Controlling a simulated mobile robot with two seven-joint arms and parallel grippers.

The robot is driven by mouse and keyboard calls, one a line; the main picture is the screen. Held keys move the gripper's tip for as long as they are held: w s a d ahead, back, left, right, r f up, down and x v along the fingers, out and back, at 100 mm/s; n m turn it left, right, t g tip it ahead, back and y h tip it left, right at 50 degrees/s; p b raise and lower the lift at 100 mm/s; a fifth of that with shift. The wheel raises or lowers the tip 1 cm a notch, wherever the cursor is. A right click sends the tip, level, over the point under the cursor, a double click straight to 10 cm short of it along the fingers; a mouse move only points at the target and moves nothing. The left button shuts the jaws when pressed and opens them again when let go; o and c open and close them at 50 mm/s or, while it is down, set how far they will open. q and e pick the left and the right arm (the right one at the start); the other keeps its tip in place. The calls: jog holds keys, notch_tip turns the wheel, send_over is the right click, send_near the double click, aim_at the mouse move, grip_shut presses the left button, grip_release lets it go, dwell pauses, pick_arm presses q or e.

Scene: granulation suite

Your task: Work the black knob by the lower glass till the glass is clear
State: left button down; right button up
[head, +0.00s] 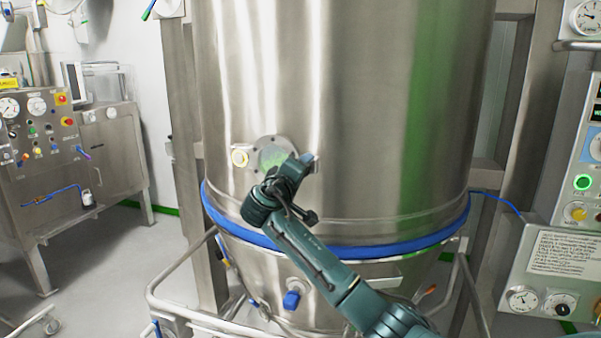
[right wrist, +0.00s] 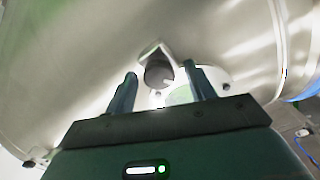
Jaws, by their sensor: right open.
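The lower glass (head: 271,154) is a round, bolted window low on the big steel vessel, pale green and hazy-looking. Its left part shows in the head view; my right wrist covers some of its lower right. In the right wrist view part of the glass (right wrist: 181,96) shows behind my fingers. The black knob (right wrist: 158,74) is a dark round piece under a pale angled bracket, seen between my fingertips; I cannot tell whether they touch it. It is hidden in the head view. My right gripper (right wrist: 160,71) is open, facing the vessel wall. My left gripper is out of view.
A blue band (head: 360,249) rings the vessel below, with a bent metal rail (head: 160,281) in front. A control panel (head: 575,185) stands at right and a gauge cabinet (head: 50,160) at left.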

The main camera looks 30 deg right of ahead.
jog(key=b+v, duration=0.3)
jog(key=v, duration=1)
jog(key=s+a+f+n+y, duration=0.1)
jog(key=a+f+n+y, duration=0.2)
jog(key=f, duration=0.7)
jog(key=s+a+f+t+y, duration=0.15)
jog(key=f+y, duration=0.25)
jog(key=f, duration=0.6)
jog(key=s+a+f+n+y, duration=0.2)
jog(key=a+f+y, duration=0.2)
jog(key=f, duration=0.6)
jog(key=s+a+f+m+g+y, duration=0.1)
jog(key=s+a+f+m+y, duration=0.1)
jog(key=s+f, duration=0.5)
jog(key=s+a+f+m+g+y, duration=0.1)
jog(key=s+f, duration=0.6)
jog(key=s, duration=0.9)
jog(key=a+m+y, duration=0.1)
jog(key=a+y, duration=0.1)
jog(key=y, duration=0.1)
jog(key=shift+a+f+m+y, duration=0.25)
jog(key=shift+a+m+y, duration=0.05)
jog(key=shift+a, duration=0.05)
